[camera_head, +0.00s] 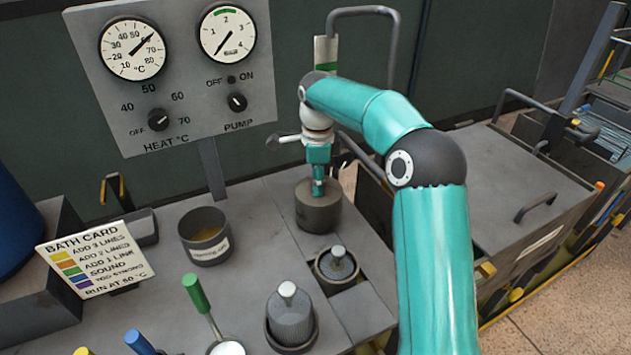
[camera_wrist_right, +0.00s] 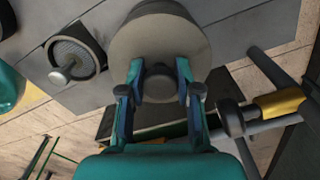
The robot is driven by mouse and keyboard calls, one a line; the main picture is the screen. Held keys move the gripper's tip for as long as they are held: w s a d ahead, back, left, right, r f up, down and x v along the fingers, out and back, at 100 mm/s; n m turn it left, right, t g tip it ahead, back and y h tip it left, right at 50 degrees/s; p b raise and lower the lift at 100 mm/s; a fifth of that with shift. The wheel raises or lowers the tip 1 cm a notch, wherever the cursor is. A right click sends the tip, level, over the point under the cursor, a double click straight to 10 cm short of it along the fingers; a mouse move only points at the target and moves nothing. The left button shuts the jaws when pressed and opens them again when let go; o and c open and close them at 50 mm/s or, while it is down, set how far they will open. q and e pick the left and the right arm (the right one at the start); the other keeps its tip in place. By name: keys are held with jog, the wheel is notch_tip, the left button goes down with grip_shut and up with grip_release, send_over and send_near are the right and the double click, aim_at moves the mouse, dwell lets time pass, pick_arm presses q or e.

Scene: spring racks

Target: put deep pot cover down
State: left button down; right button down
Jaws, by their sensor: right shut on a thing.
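The deep pot cover (camera_head: 318,212) is a thick, round grey piece near the back right of the bench. My right gripper (camera_head: 319,184) comes down on it from above and is shut on its central knob. In the right wrist view the cover (camera_wrist_right: 160,28) shows as a broad disc, with the knob between the fingers of my right gripper (camera_wrist_right: 160,85). What lies under the cover is hidden, and I cannot tell whether it touches the bench top. My left gripper is not in view.
A pot with a mesh insert (camera_head: 337,264) is just in front of the cover, and another pot (camera_head: 290,322) stands nearer. A labelled grey pot (camera_head: 205,238) is to the left. The gauge panel (camera_head: 180,70) stands behind. Bare bench (camera_head: 262,215) lies left of the cover.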

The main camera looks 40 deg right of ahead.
jog(key=shift+f+b, duration=0.3)
jog(key=shift+f, duration=0.2)
jog(key=c, duration=0.7)
grip_release()
notch_tip(320, 180, up, 11)
jog(key=shift+f, duration=0.1)
jog(key=shift+r, duration=0.55)
